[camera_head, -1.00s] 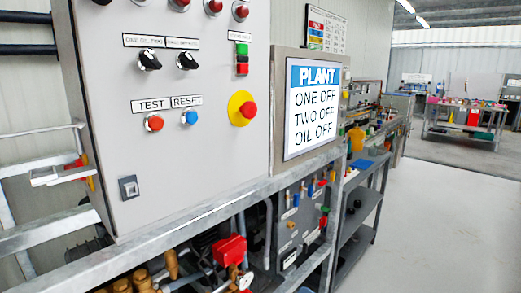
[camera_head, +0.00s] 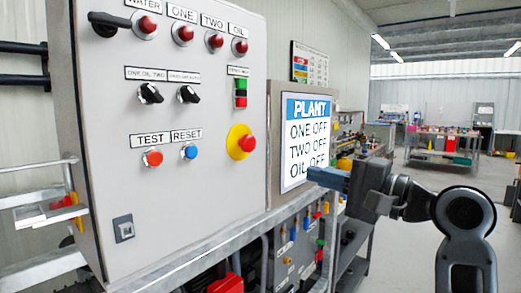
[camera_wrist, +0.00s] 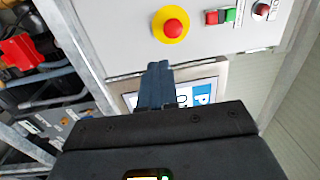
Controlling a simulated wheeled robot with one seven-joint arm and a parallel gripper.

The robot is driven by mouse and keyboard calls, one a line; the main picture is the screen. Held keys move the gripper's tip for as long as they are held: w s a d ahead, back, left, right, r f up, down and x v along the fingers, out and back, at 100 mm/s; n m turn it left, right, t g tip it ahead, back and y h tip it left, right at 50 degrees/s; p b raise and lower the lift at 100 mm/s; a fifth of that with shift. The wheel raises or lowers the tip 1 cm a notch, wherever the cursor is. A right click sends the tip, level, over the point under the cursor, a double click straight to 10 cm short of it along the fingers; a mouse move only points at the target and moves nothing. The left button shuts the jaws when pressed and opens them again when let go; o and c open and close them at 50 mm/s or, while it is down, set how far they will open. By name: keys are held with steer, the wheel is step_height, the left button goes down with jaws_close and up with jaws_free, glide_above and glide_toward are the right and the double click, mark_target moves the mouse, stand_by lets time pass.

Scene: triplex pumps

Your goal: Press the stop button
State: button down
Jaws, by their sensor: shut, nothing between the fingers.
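A red mushroom button (camera_head: 247,143) on a round yellow plate (camera_head: 235,150) sits low on the right of the grey control panel. It also shows at the top of the wrist view (camera_wrist: 173,28). Above it is a stacked pair, a green button (camera_head: 241,85) over a red button (camera_head: 241,102); their labels are too small to read. My gripper (camera_head: 314,175) is shut and empty, in front of the PLANT screen, right of and lower than the mushroom button. In the wrist view, its blue fingers (camera_wrist: 157,70) point toward the yellow plate, apart from it.
The panel (camera_head: 180,220) also carries TEST (camera_head: 153,157) and RESET (camera_head: 189,151) buttons, two black knobs and several red lamps. The PLANT screen (camera_head: 307,140) reads ONE OFF, TWO OFF, OIL OFF. A metal rail runs below. Open floor lies to the right.

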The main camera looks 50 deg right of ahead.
steer(key=shift+s+d+r+y, duration=0.15)
steer(key=shift+s+r+y, duration=0.1)
steer(key=shift+r, duration=0.4)
steer(key=shift+s+d+r+y, duration=0.1)
steer(key=shift+s+r+y, duration=0.1)
steer(key=shift+r, duration=0.45)
glide_toward(252, 145)
steer(key=w, duration=0.6)
steer(key=shift+w+a+r+b, duration=0.2)
steer(key=shift+w+r+b, duration=0.05)
steer(key=shift+w+b, duration=0.15)
